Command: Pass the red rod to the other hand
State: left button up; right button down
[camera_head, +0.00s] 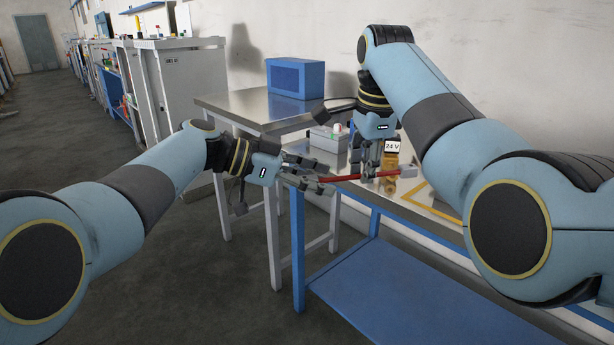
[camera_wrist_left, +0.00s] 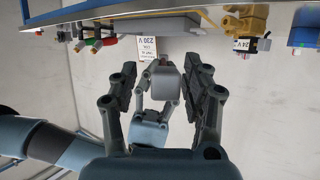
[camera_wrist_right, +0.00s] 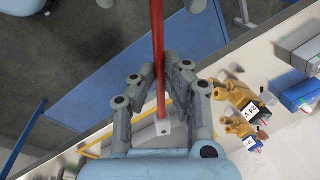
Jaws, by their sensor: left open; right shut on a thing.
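My right gripper (camera_head: 378,175) is shut on the rod near that end. In the right wrist view the rod (camera_wrist_right: 157,40) runs up between the fingers (camera_wrist_right: 160,88), with the pale block (camera_wrist_right: 163,127) below. My left gripper (camera_head: 312,174) is open, its fingertips close to the rod's left end; I cannot tell whether they touch.
Brass valves with a 24 V label (camera_head: 391,148) stand on the bench behind the right gripper, close to it. A grey box with coloured buttons (camera_head: 328,140) stands behind the rod. A blue box (camera_head: 295,78) sits on the rear steel table (camera_head: 245,105). Open floor lies left.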

pick_arm(q)
grip_shut()
pick_arm(e)
jog(key=c, duration=1.3)
grip_release()
